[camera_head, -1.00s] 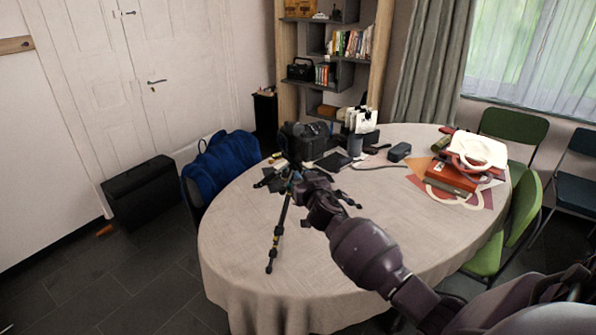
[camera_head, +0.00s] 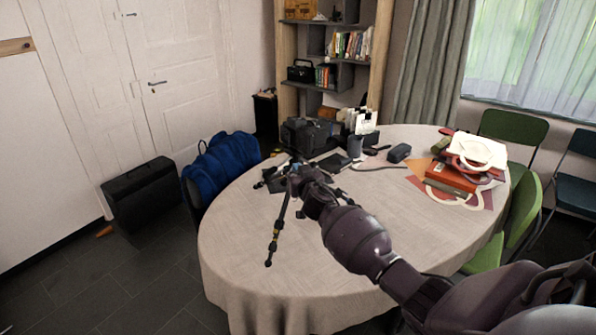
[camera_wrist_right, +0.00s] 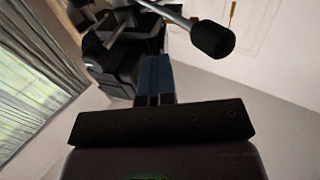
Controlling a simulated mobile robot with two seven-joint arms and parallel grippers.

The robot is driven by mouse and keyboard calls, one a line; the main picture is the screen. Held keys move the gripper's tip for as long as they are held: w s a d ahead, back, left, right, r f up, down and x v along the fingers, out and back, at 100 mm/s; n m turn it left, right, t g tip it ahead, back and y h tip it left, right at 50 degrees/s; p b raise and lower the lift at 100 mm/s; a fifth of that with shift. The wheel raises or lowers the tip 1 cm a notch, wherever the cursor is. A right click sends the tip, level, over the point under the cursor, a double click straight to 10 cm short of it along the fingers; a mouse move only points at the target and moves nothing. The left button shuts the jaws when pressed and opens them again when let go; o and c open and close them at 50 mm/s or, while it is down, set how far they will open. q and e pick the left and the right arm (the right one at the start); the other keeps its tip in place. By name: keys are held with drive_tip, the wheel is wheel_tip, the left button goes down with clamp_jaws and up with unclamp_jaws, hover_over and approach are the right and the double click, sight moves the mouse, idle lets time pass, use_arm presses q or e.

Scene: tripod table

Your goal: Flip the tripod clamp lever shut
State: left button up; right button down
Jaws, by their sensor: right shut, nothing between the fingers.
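The black tripod (camera_head: 275,236) stands on the left part of the table, with one leg reaching toward the near edge. My right gripper (camera_head: 294,173) is at the tripod's head and covers much of it in the head view. In the right wrist view, the gripper's fingers (camera_wrist_right: 155,78) are shut and empty, close to the dark tripod head (camera_wrist_right: 125,42). A rod with a black knob (camera_wrist_right: 211,38) sticks out to the right of the fingers. I cannot make out the clamp lever clearly, nor whether the fingers touch it. My left gripper is not in view.
The oval table (camera_head: 240,225) has a light cloth and is bare at the front. A black bag (camera_head: 306,138), a dark cup (camera_head: 355,146) and small items lie behind the tripod. A red book stack (camera_head: 452,178) is at right. A blue jacket (camera_head: 222,168) hangs at left.

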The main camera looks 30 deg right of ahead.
drive_tip(key=c, duration=1.5)
unclamp_jaws()
drive_tip(key=shift+d+f, duration=0.15)
drive_tip(key=shift+d, duration=0.05)
drive_tip(key=shift+s, duration=0.1)
drive_tip(key=p+v, duration=0.4)
drive_tip(key=v, duration=0.8)
drive_tip(key=shift+s, duration=0.1)
